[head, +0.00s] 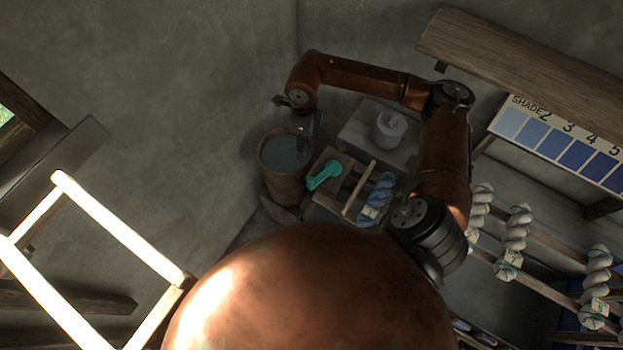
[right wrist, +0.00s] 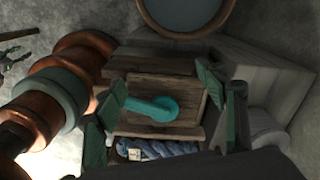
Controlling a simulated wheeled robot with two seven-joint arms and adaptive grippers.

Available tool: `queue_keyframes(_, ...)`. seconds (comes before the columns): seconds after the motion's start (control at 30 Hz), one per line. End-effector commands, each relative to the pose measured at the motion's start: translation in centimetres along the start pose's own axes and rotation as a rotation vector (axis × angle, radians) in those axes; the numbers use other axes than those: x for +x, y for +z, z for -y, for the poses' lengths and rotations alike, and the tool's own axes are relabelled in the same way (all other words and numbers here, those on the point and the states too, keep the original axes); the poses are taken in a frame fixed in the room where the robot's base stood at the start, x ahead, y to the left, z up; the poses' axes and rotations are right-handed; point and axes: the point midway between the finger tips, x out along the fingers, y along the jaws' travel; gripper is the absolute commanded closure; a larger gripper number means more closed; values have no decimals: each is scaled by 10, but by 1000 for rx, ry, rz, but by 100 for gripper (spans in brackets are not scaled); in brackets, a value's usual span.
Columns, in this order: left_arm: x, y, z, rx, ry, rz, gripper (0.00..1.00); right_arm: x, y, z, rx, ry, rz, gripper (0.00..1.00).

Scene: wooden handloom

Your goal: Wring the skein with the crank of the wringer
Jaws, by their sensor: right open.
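The wringer is a wooden frame (head: 345,162) on the low bench, with a teal crank (head: 323,175) on its left part. In the right wrist view the crank (right wrist: 152,108) lies across a wooden board, its round end to the right. A blue skein with a tag (head: 378,193) is on the wringer, right of the crank; it also shows in the right wrist view (right wrist: 165,149), partly hidden below the board. My right gripper (head: 303,143) is open and empty, above the vat's edge, behind and left of the crank. Its green-padded fingers (right wrist: 160,88) frame the crank from above, apart from it. My left gripper is out of view.
A wooden vat of dark liquid (head: 264,177) stands left of the wringer. A pale pot (head: 390,129) sits behind it. Pale skeins (head: 517,232) hang on rails at the right, below a shade chart (head: 560,142). A bright frame (head: 110,222) stands at the left.

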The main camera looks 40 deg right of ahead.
Motion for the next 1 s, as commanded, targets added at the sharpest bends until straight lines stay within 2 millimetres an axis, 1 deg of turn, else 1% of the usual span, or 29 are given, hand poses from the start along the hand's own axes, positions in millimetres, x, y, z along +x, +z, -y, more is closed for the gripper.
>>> queue_keyframes(0.03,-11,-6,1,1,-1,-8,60,-6,0,-14,-5,0,0,35)
queue_keyframes(0.2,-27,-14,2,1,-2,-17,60,-5,1,-54,-6,1,0,35)
queue_keyframes(0.27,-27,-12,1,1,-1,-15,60,-3,-11,-64,-4,-2,-2,35)
queue_keyframes(0.5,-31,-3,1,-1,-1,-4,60,-1,-44,-111,-5,0,-3,35)
queue_keyframes(0.53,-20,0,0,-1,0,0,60,12,-41,-107,-1,0,-3,35)
queue_keyframes(0.6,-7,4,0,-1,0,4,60,26,-40,-107,0,1,-3,35)
queue_keyframes(0.7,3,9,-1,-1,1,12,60,39,-40,-107,0,1,-3,35)
queue_keyframes(0.83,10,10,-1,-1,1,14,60,48,-40,-106,0,0,-2,35)
queue_keyframes(1.0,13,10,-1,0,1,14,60,51,-40,-106,-1,-1,-1,35)
